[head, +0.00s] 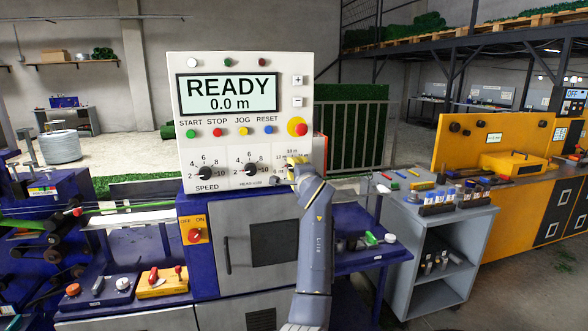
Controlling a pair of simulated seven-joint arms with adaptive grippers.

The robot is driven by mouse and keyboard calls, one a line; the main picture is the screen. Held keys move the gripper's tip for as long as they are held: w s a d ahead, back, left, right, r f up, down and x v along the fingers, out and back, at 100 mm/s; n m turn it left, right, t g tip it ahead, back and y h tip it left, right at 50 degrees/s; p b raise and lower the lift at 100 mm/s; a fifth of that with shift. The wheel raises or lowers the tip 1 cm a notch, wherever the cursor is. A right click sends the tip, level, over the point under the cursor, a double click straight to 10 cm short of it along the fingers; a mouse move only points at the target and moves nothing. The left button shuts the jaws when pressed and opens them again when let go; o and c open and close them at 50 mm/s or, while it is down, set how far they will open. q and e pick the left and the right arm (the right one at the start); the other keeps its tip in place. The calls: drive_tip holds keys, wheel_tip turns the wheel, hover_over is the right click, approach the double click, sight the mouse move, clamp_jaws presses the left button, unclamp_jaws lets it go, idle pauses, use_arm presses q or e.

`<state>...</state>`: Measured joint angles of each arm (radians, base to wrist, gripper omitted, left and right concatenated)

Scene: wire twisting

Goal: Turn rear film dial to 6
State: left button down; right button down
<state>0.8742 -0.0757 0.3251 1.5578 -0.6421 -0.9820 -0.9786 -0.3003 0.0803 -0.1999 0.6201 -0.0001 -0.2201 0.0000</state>
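The control panel (224,125) stands upright, with a display reading READY and 0.0 m. A black dial labelled SPEED (205,172) is at lower left. A second black dial (251,169), with a scale of 2 to 10, is to its right; the small label below it is hard to read, and its pointer setting is too small to tell. My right arm rises from the bottom, and its gripper (287,176) is at the panel's lower right, just right of the second dial. The fingers are small and partly hidden by the wrist. My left gripper is out of view.
START, STOP, JOG and RESET buttons and a red emergency knob (297,127) sit above the dials. Length markings lie beside my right gripper, partly covered. A red switch (194,235) is below the panel. A grey cart (437,235) stands at right.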

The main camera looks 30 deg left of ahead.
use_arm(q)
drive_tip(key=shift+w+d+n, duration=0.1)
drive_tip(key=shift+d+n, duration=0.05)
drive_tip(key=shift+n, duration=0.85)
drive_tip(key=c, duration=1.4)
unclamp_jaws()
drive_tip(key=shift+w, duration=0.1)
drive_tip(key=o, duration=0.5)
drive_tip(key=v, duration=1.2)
